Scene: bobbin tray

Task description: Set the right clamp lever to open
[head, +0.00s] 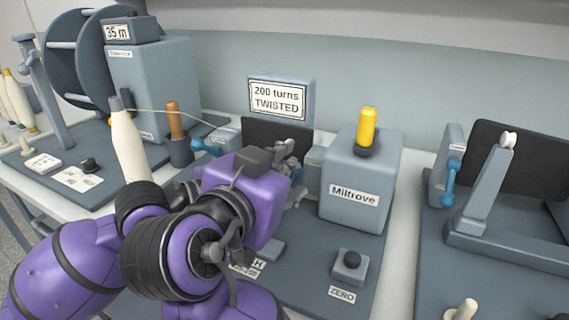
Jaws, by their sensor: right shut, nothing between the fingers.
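A tester with a grey housing labelled Miltrove (345,165) stands in the middle of the head view. A small grey block, apparently the right clamp (315,158), sits at the housing's left side. I cannot make out its lever, which my gripper seems to hide. The left clamp (226,137) stands across a dark panel (262,133), with a blue lever (205,148) pointing left. My right gripper (287,158) is shut and empty, close in front of the right clamp; I cannot tell whether it touches. My left gripper is not in view.
A yellow knob (367,126) tops the housing. A ZERO button (349,264) stands in front. To the left are a brown-handled tool (174,120) in a holder and a cream bobbin (128,145). Another device with a blue lever (450,182) stands to the right.

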